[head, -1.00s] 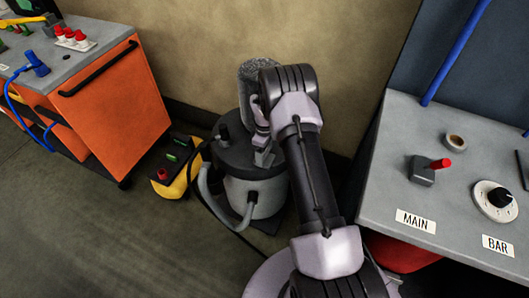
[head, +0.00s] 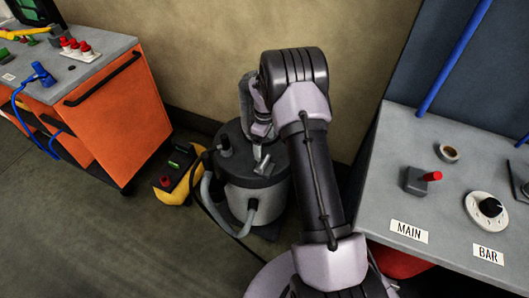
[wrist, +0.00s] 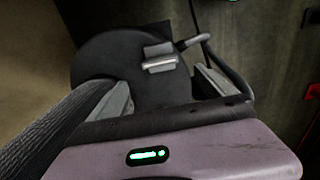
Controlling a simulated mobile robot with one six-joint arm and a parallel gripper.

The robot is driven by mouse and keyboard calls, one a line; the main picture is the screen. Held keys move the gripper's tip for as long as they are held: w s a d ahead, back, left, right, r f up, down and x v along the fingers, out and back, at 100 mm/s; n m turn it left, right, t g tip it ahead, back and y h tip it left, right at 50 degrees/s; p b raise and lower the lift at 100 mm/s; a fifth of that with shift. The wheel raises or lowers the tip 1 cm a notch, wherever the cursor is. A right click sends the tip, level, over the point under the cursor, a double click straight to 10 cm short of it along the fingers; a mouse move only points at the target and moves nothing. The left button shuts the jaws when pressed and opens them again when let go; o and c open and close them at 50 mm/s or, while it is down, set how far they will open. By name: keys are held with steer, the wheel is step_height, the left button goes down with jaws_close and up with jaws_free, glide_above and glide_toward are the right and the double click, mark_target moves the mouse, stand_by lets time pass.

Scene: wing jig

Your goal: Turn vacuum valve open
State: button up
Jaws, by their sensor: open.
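My gripper (head: 261,128) hangs over the black lid of the grey vacuum drum (head: 258,195), partly hidden by my wrist. In the wrist view my gripper (wrist: 164,78) is open, its two fingers wide apart with nothing between them. A grey block with a silver bar (wrist: 160,63) sits on the black lid, in the gap between the fingers in the picture; I cannot tell any contact. Neither part is marked as the vacuum valve.
The right bench (head: 385,190) also holds a dial (head: 488,207) by a BAR label and a tape roll (head: 447,153). An orange cart (head: 120,115) stands at left. A yellow-black unit (head: 180,175) and a hose lie beside the drum. The floor at lower left is clear.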

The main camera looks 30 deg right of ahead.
step_height(320, 180, up, 6)
steer(key=p, duration=0.1)
steer(key=shift+r, duration=0.1)
